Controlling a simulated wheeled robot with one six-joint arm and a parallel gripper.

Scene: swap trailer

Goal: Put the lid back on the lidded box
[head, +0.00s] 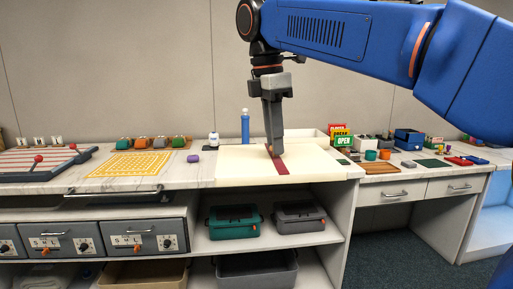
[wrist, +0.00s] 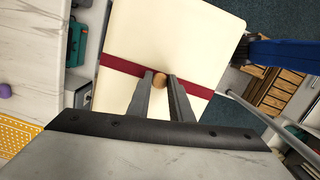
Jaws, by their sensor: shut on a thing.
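The lid is a flat cream square with a dark red stripe and a round wooden knob. It shows in the head view (head: 240,166) over the front middle of the counter and fills the upper middle of the wrist view (wrist: 165,30). My gripper (head: 276,151) points down at the lid's middle. In the wrist view its fingers (wrist: 160,82) are on either side of the knob (wrist: 160,77), shut on it. The lid looks roughly level; its height above the counter is hard to tell. A pale box edge (head: 305,139) shows behind the lid; the rest is hidden.
A blue bottle (head: 245,126) and a small white bottle (head: 213,139) stand behind the lid. A purple piece (head: 193,158) and a yellow grid mat (head: 135,164) lie left. Signs (head: 341,137) and small items crowd the right. A teal case (head: 234,221) sits on the shelf below.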

